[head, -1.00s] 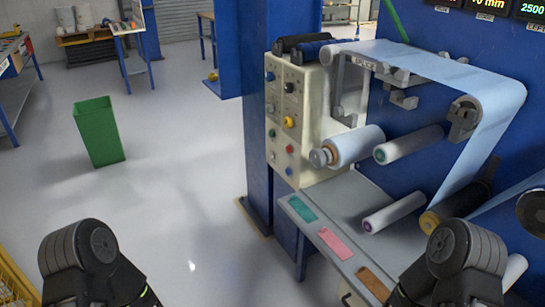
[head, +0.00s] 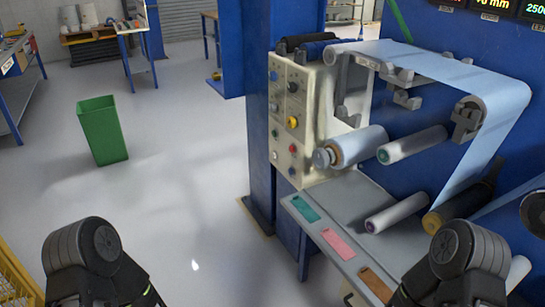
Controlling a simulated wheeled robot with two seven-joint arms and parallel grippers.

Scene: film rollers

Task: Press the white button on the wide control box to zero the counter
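A beige control panel (head: 285,120) with several coloured knobs and buttons stands on the left side of the film machine. Dark counter displays (head: 490,8) with lit digits are cut off at the top right. Only dark, rounded links of my two arms show at the bottom left and bottom right. Both grippers are out of view, and nothing of mine touches the panel.
The blue film (head: 440,75) runs over rollers at the right, with a roll (head: 357,147) jutting out. A grey shelf (head: 345,195) with coloured tags lies below. A green bin (head: 103,130) stands on the open floor at left. A yellow mesh barrier (head: 18,285) is at the lower left.

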